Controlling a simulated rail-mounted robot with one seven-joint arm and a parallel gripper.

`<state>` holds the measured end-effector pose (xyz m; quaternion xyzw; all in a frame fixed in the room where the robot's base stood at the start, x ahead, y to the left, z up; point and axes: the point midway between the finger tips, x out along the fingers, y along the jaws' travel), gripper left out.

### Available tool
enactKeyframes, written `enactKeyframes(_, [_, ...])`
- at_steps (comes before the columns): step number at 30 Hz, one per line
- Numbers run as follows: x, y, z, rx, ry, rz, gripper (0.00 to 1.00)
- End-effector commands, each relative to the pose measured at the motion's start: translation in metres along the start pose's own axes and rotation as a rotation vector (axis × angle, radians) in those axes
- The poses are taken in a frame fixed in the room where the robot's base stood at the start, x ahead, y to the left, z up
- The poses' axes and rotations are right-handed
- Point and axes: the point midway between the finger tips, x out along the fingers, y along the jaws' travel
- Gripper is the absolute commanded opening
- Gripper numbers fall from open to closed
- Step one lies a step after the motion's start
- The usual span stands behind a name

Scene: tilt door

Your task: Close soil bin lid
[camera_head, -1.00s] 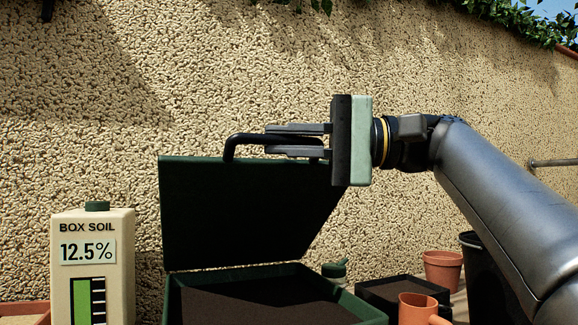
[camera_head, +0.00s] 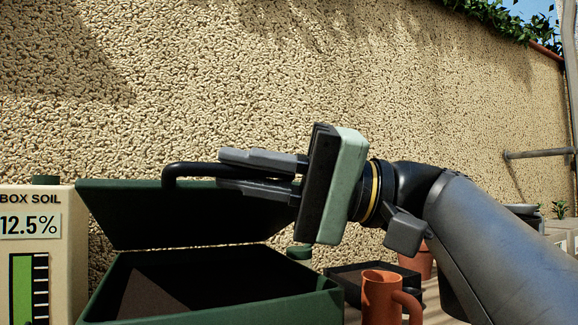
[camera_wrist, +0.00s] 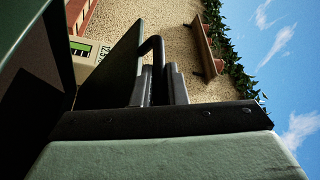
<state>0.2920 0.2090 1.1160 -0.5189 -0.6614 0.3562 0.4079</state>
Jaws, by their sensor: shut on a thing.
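The dark green soil bin (camera_head: 240,308) stands at the lower left of the head view, with dark soil inside. Its lid (camera_head: 130,222) is hinged at the back and tilted partly open. A black bar handle (camera_head: 190,169) is on the lid's upper edge. My gripper (camera_head: 235,172) is shut on this handle, one finger above and one below. In the wrist view the handle (camera_wrist: 152,45) runs between the fingers, beside the lid (camera_wrist: 122,70). The fingers hide part of the handle.
A box soil meter (camera_head: 30,255) reading 12.5% stands left of the bin. A terracotta mug (camera_head: 381,296) and a black tray (camera_head: 350,280) stand to the right. A pebbled wall (camera_head: 250,80) rises behind.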

Motion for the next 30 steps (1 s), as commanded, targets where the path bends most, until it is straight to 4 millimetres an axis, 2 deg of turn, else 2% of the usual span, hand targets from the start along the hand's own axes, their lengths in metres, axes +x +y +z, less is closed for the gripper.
enactKeyframes(4, [-0.001, 0.001, -0.002, 0.003, 0.005, 0.001, 0.0])
enactKeyframes(5, [-0.001, 0.001, -0.002, 0.003, 0.005, 0.001, 0.21])
enactKeyframes(13, [-0.001, 0.0, -0.001, 0.003, 0.003, 0.001, 0.22])
enactKeyframes(17, [-0.007, -0.001, -0.002, 0.003, 0.003, 0.001, 0.22])
enactKeyframes(20, [-0.021, -0.001, -0.002, 0.006, 0.003, 0.0, 0.22])
enactKeyframes(30, [-0.093, -0.002, -0.003, 0.005, 0.005, -0.001, 0.22])
